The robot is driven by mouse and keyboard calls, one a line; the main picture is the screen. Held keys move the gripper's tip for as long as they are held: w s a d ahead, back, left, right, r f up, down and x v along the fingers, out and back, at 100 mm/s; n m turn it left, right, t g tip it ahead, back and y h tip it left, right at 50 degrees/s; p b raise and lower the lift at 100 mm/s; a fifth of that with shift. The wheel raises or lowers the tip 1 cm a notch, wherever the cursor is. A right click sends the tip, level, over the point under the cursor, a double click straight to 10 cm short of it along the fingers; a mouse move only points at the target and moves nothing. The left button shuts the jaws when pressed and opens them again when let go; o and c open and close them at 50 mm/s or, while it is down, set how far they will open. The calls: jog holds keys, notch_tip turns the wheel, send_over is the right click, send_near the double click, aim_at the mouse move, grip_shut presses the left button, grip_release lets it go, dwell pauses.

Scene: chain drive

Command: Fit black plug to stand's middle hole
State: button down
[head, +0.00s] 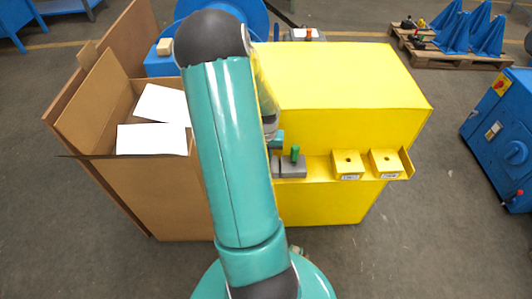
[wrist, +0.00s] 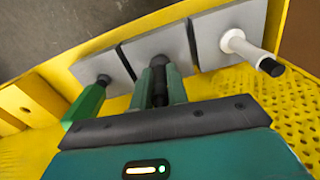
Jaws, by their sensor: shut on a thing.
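In the wrist view my gripper (wrist: 160,73) is shut on the black plug (wrist: 159,88), which shows as a dark strip between the fingers. The fingers are at the middle grey block (wrist: 158,46) of the stand. The plug's far end and the middle hole are hidden, so I cannot tell how deep the plug sits. A green plug (wrist: 84,106) stands at the left block, and a white plug (wrist: 246,48) with a black end at the right one. In the head view my arm covers the gripper and most of the stand (head: 291,171); the green plug (head: 295,153) shows.
The stand is on a yellow shelf (head: 320,170) with a raised rim. Two yellow blocks with holes, one nearer (head: 348,171) and one at the right (head: 387,170), share it. A yellow housing (head: 345,85) rises behind. A cardboard box (head: 150,185) is on the left.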

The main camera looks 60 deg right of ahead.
jog(key=shift+f, duration=0.6)
jog(key=c, duration=1.3)
grip_release()
notch_tip(320, 180, up, 14)
jog(key=shift+f, duration=0.15)
